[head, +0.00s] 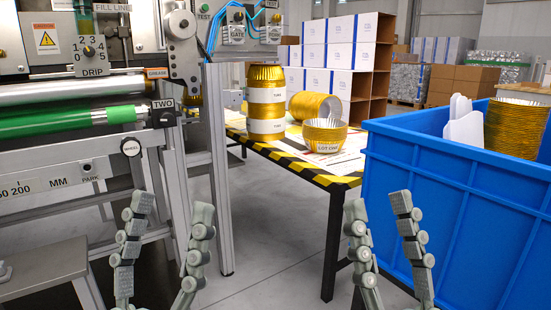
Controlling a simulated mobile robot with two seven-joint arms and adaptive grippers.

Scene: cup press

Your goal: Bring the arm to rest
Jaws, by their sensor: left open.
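My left gripper (168,232) is at the lower left of the head view, its two fingers apart with nothing between them. It stands in front of the press machine's frame. My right gripper (380,230) is at the lower right, fingers pointing up and spread, with nothing between them. Neither gripper appears to hold anything. The arms behind both grippers are out of the picture.
The machine (70,175) with rollers and dials fills the left. A table (341,179) with striped edging bears gold cup stacks (265,126). A blue crate (450,215) on the right holds gold cups (512,130) and white pieces (463,128). Open floor (270,255) lies between the grippers.

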